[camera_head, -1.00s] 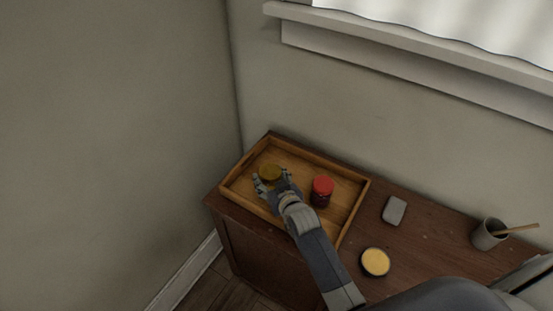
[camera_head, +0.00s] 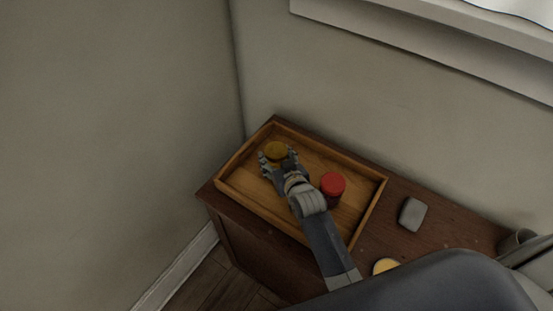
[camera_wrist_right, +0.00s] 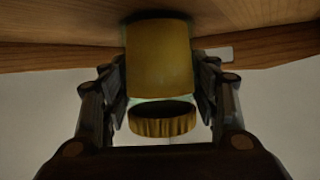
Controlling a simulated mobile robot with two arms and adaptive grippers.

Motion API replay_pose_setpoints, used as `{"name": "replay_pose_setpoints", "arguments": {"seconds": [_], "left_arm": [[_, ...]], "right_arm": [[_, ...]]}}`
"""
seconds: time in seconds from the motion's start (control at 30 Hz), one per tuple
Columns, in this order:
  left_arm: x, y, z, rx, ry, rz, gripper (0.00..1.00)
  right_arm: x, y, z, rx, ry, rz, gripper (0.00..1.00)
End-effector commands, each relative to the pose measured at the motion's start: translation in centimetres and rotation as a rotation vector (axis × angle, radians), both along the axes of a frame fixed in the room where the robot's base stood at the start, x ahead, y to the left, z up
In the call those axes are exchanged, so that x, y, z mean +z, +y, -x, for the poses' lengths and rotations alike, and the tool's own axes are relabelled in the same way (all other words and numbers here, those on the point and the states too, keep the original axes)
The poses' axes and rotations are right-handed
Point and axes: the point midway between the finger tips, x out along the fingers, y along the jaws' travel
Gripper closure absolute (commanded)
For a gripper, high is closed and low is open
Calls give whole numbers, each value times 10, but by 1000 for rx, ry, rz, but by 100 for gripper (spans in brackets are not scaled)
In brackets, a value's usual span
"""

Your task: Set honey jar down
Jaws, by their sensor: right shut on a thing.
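The honey jar (camera_head: 276,149) is amber with a yellowish-brown lid, and is upright over the back left part of the wooden tray (camera_head: 365,213). My right gripper (camera_head: 274,163) is shut around the jar. In the right wrist view the fingers flank the amber jar (camera_wrist_right: 160,60) on both sides. Its ribbed lid (camera_wrist_right: 163,122) shows below it in that picture, and its base end is against or very near the wood at the top. I cannot tell whether it touches. My left gripper is not in view.
A red-lidded jar (camera_head: 332,184) stands in the tray, right of my right gripper. On the brown cabinet, right of the tray, are a grey block (camera_head: 412,214), a partly hidden yellow-topped round item (camera_head: 385,266) and a grey cup (camera_head: 514,241). Walls close in behind and left.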

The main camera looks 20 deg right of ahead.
Motion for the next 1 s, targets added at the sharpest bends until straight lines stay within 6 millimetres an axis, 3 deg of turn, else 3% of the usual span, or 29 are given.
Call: {"name": "replay_pose_setpoints", "arguments": {"seconds": [0.13, 0.27, 0.3, 0.37, 0.4, 0.83, 1.0], "left_arm": [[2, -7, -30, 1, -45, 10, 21], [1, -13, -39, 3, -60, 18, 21], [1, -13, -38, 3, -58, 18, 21], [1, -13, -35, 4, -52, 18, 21], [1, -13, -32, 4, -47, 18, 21], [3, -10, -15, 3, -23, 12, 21], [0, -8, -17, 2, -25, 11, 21]], "right_arm": [[1, 0, 0, 0, -2, 0, 80], [-4, 0, 0, 0, -1, 0, 80], [-5, 0, 0, 0, 3, 0, 40], [-5, 0, 0, 0, 3, 0, 26], [-5, 0, 0, 0, 2, 0, 24], [3, 0, 1, 0, 1, 0, 24], [8, -1, 23, 0, 2, 0, 24]]}}
